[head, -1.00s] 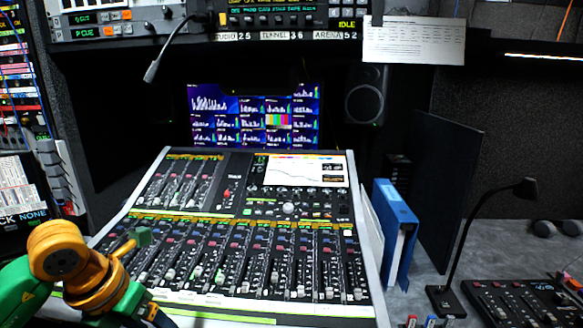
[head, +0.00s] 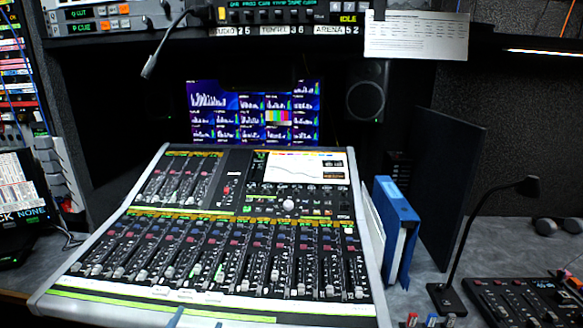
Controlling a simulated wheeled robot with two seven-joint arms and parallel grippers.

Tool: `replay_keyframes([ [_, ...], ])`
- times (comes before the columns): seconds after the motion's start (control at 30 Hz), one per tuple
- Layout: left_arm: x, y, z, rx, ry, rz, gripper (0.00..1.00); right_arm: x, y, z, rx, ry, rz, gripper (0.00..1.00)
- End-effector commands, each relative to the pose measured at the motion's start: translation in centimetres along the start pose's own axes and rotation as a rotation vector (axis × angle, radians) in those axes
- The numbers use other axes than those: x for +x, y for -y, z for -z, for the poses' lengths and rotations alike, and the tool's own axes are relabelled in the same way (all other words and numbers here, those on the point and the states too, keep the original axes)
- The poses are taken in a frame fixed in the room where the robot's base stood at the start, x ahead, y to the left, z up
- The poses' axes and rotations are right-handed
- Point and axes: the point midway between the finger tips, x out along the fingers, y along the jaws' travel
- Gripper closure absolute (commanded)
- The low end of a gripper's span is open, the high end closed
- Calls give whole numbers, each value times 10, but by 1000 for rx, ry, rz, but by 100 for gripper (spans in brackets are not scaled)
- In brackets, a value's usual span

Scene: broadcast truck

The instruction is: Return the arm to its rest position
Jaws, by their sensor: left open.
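Of my left gripper (head: 197,321), only what look like two narrow blue-grey fingertips show at the bottom edge of the head view. They are apart, with nothing seen between them, in front of the near edge of the mixing console (head: 375,290). The rest of my left arm is out of the picture. My right gripper is not in view.
A blue binder (head: 397,222) stands just right of the console. A gooseneck microphone (head: 468,225) and a small fader panel (head: 520,300) are further right. Another gooseneck microphone (head: 165,48) hangs above. A screen (head: 255,112) and a speaker (head: 366,92) are behind.

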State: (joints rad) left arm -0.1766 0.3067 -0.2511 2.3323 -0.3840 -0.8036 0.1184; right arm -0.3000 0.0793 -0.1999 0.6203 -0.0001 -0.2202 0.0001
Motion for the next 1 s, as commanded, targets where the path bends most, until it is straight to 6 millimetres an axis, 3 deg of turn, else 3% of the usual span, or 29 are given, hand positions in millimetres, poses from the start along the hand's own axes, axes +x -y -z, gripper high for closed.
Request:
replay_keyframes([
  [0.03, -11, -11, -36, -53, 147, -34, 19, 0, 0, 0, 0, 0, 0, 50],
  [0.1, -32, -27, -81, -111, 346, -89, 19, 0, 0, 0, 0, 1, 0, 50],
  [0.2, -69, -50, -128, -172, 580, -169, 19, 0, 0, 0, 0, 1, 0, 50],
  [0.3, -110, -71, -161, -218, 778, -252, 19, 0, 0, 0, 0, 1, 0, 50],
  [0.47, -176, -100, -194, -270, 1047, -386, 19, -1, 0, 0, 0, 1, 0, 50],
  [0.6, -158, -120, -232, -258, 1067, -391, 19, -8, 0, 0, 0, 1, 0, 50],
  [0.77, -156, -146, -284, -248, 1102, -405, 19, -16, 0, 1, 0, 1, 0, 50],
  [0.87, -167, -162, -324, -239, 1132, -417, 19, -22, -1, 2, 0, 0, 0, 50],
  [1.0, -207, -182, -382, -220, 1182, -437, 19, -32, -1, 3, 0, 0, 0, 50],
])
